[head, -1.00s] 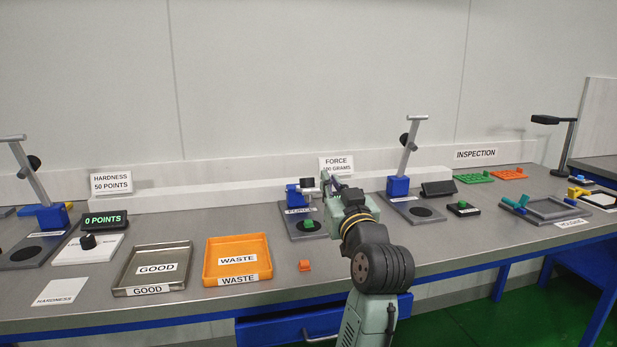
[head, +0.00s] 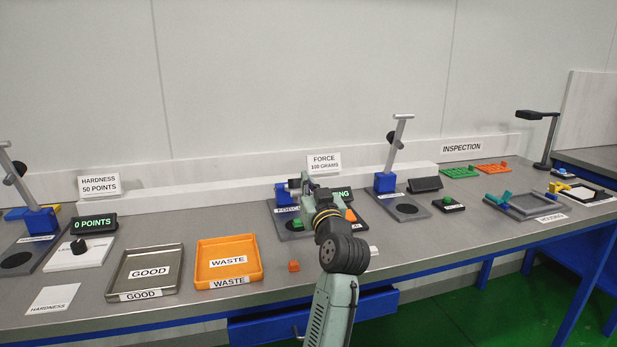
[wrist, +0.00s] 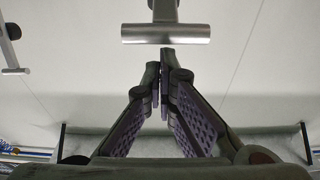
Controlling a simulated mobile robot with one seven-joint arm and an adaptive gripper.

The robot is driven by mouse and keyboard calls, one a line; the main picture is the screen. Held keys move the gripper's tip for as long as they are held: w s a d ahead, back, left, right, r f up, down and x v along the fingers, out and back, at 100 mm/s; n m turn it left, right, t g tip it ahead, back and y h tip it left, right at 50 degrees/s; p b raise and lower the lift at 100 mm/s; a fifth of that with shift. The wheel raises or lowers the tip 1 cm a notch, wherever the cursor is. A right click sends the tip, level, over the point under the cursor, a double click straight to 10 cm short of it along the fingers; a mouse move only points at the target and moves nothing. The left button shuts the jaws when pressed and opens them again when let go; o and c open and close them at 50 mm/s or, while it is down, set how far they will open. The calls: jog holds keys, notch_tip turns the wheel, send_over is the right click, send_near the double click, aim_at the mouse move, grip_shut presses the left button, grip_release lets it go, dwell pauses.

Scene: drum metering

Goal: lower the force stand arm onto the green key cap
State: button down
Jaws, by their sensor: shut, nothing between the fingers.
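The force stand's blue block (head: 284,195) stands on a dark base under the "FORCE 100 GRAMS" sign. How far that arm is tilted is hidden behind my gripper in the head view. My gripper (head: 306,180) is beside the blue block; in the wrist view its fingers (wrist: 160,75) are closed together and empty, and I cannot tell whether they touch the handle.
A lit display (head: 341,195) ending in "NG" is right of my gripper. Another stand (head: 386,183) with its arm raised stands farther right. The orange WASTE tray (head: 228,262), the GOOD tray (head: 146,272) and a small orange piece (head: 294,266) lie at the front left.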

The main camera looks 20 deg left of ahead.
jog(key=shift+f, duration=0.1)
notch_tip(320, 180, down, 7)
jog(key=s+d+b, duration=0.1)
jog(key=s+b, duration=0.1)
jog(key=b, duration=0.3)
jog(key=shift+d+r, duration=0.1)
jog(key=shift+r, duration=0.1)
jog(key=v, duration=0.9)
jog(key=shift+s+d+b, duration=0.15)
jog(key=shift+s+b, duration=0.05)
jog(key=shift+b, duration=0.25)
jog(key=shift+r, duration=0.15)
